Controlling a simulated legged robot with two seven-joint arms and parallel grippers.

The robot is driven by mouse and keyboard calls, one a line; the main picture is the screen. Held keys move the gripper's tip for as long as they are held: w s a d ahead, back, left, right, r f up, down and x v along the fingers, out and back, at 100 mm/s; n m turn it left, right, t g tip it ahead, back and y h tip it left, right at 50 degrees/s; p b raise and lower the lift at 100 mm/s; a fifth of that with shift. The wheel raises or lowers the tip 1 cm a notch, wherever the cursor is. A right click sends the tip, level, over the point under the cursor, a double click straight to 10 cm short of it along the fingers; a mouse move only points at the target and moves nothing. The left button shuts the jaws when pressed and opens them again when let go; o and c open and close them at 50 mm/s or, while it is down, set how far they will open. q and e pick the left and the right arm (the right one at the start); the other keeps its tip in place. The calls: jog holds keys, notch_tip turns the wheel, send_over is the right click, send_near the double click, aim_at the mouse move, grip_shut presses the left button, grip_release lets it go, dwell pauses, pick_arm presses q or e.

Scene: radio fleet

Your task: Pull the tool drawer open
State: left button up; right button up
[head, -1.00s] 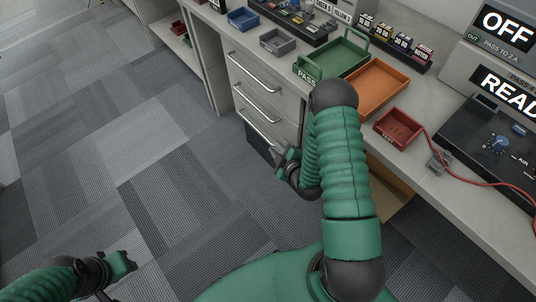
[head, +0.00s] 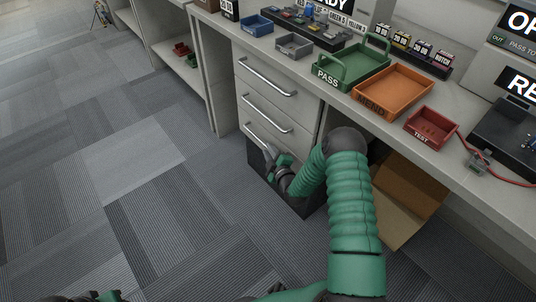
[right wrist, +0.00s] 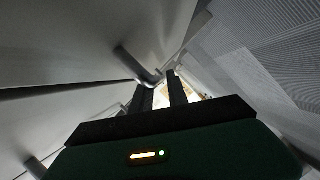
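A drawer unit under the worktop has three pale drawers, all shut: top drawer (head: 262,91), middle drawer (head: 258,111) and bottom drawer (head: 252,135). Each has a silver bar handle; no label naming the tool drawer is readable. My right gripper (head: 269,153) is at the right end of the bottom drawer's handle (head: 260,138). In the right wrist view my right gripper's dark fingers (right wrist: 160,84) are apart, with a bar handle (right wrist: 137,67) at their tips. Whether it sits between them is unclear. My left gripper (head: 108,296) barely shows at the bottom edge.
On the worktop are a green PASS tray (head: 350,83), an orange MEND tray (head: 366,106), a red TEST tray (head: 430,140) and small blue (head: 256,30) and grey (head: 292,52) bins. An open cardboard box (head: 388,222) stands below.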

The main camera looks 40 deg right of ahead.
jog(key=shift+w+d+f, duration=0.4)
jog(key=shift+w+d, duration=0.2)
jog(key=shift+d, duration=0.1)
jog(key=shift+a+r, duration=0.15)
jog(key=shift+a, duration=0.1)
jog(key=shift+c, duration=0.6)
jog(key=shift+a, duration=0.1)
jog(key=shift+c, duration=1.3)
grip_shut()
jog(key=shift+s+f, duration=0.2)
